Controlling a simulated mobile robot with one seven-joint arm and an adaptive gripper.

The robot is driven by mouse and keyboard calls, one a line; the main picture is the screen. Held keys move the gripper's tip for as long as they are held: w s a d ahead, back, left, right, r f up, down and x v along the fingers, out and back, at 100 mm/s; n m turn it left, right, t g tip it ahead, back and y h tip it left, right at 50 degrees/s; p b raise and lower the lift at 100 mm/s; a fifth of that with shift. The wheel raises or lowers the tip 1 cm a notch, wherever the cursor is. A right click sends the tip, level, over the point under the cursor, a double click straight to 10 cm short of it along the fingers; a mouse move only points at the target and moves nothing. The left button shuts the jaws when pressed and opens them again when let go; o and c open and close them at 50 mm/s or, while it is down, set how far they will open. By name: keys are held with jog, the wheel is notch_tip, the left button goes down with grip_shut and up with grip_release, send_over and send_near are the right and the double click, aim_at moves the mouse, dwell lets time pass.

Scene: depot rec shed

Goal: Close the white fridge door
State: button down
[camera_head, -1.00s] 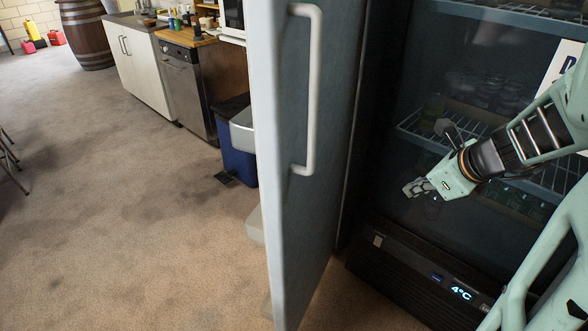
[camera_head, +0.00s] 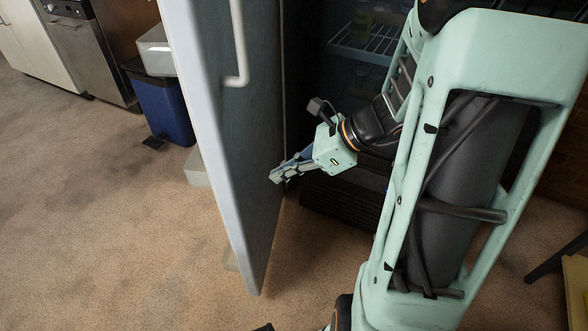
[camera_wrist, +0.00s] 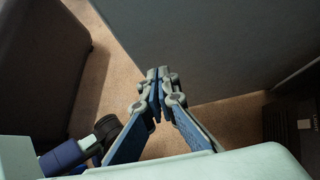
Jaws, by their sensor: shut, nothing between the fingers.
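The white fridge door (camera_head: 230,140) stands ajar, its handle (camera_head: 239,45) side facing my arm and pale bins (camera_head: 196,168) showing past its left edge. The fridge body behind it is hidden. My gripper (camera_head: 276,176) is shut and empty, its fingertips overlapping the door's lower handle-side face. I cannot tell whether they touch it. In the wrist view the shut fingers (camera_wrist: 157,80) point at the large grey door panel (camera_wrist: 215,45), with carpet showing below it.
A dark glass-fronted cooler with wire shelves (camera_head: 365,38) stands behind my arm. A blue bin (camera_head: 166,108) and a steel dishwasher (camera_head: 88,55) stand left of the door. Open carpet (camera_head: 90,220) lies at the left front. A yellow object (camera_head: 576,290) is at the right edge.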

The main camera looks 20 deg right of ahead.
aim_at(243, 182)
jog(key=a, duration=0.1)
jog(key=w+a+f+b, duration=0.1)
jog(key=a, duration=0.1)
jog(key=w+a+f, duration=0.1)
jog(key=shift+w+a+f+b, duration=0.1)
jog(key=shift+w+a+b, duration=0.05)
jog(key=shift+a+b, duration=0.2)
jog(key=shift+w+a, duration=0.25)
jog(key=shift+a, duration=0.2)
